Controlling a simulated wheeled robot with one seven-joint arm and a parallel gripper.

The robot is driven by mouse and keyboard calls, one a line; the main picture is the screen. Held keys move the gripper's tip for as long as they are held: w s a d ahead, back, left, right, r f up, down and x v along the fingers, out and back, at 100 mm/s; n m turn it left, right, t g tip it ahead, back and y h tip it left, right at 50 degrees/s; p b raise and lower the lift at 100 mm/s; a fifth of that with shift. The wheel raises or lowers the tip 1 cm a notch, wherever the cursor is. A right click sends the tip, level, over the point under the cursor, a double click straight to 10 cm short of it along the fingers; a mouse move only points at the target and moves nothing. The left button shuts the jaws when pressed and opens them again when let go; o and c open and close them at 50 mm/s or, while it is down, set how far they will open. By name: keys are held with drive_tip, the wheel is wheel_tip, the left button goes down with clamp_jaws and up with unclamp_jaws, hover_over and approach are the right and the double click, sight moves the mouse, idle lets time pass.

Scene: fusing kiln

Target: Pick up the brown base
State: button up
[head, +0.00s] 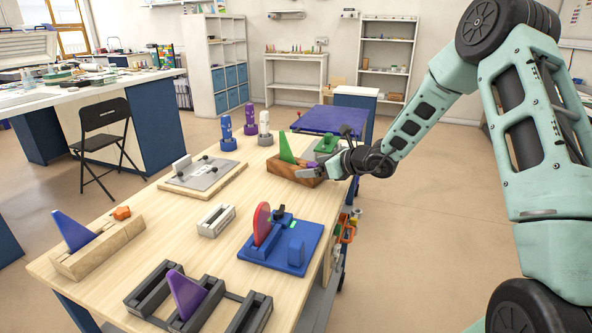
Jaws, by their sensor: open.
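The brown base (279,171) is a reddish-brown wooden block on the far right part of the wooden table. A green fin-shaped piece (286,150) stands upright in it. My gripper (308,170) reaches in from the right, low at the right end of the brown base. It is open, and its fingers overlap that end in the picture. I cannot tell whether they touch the base or stand around it. The wrist and fingers hide part of the base's right end.
Behind the gripper is a grey base with a green piece (328,143). A grey plate on a wooden board (203,174) lies to the left. Blue and purple pegs (227,135) stand behind. A blue base with a red disc (280,252) is nearer. The table's right edge is close by.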

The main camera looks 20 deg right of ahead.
sight(306, 167)
drive_tip(key=x, duration=0.3)
drive_tip(key=shift+w+f, duration=0.15)
drive_tip(key=shift+w, duration=0.05)
drive_tip(key=c, duration=1.1)
